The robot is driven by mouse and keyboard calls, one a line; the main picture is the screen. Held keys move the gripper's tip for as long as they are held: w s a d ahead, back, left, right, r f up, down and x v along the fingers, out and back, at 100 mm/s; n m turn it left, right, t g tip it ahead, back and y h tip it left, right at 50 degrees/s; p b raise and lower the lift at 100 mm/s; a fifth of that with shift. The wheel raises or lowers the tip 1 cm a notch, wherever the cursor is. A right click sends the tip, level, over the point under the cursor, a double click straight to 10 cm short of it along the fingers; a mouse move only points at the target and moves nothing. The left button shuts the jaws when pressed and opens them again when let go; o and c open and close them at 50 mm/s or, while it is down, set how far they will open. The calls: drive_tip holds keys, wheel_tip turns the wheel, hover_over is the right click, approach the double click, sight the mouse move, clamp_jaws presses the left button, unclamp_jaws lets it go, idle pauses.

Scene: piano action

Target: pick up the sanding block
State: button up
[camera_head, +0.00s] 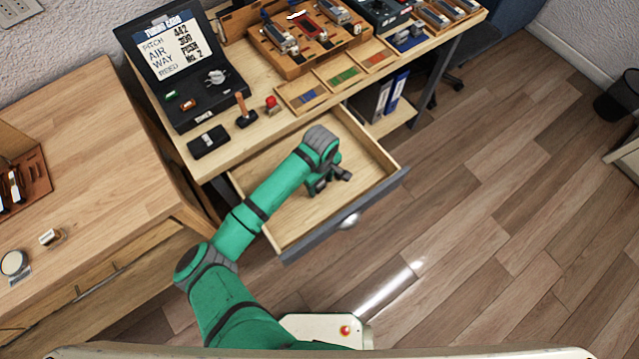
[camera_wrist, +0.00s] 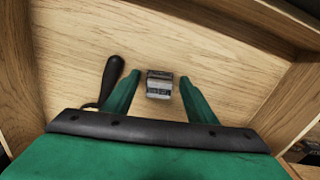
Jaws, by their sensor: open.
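A small grey block with dark marks, which looks like the sanding block (camera_wrist: 159,84), lies on the wooden floor of the open drawer in the wrist view. My gripper (camera_wrist: 159,78) is open, with one green finger to the left of the block and one to the right, and clear gaps show on both sides. How far the fingertips are above the drawer floor is hard to tell. In the head view my gripper (camera_head: 326,182) is inside the open drawer (camera_head: 290,235), and the block is hidden by my arm.
A dark-handled tool (camera_wrist: 112,80) lies just left of my left finger. The drawer walls (camera_wrist: 285,105) stand around the gripper.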

drive_tip(key=shift+c, duration=0.7)
drive_tip(key=c, duration=0.9)
drive_tip(key=shift+r, duration=0.15)
drive_tip(key=shift+r, duration=0.55)
drive_tip(key=shift+s+a+r, duration=0.1)
drive_tip(key=shift+s+r, duration=1.85)
drive_tip(key=shift+s, duration=0.35)
drive_tip(key=shift+s+d+r, duration=0.1)
drive_tip(key=shift+s+r, duration=1.85)
drive_tip(key=shift+s, duration=0.4)
drive_tip(key=shift+s+a+r, duration=0.1)
drive_tip(key=shift+s+r, duration=1.85)
drive_tip(key=shift+s, duration=0.35)
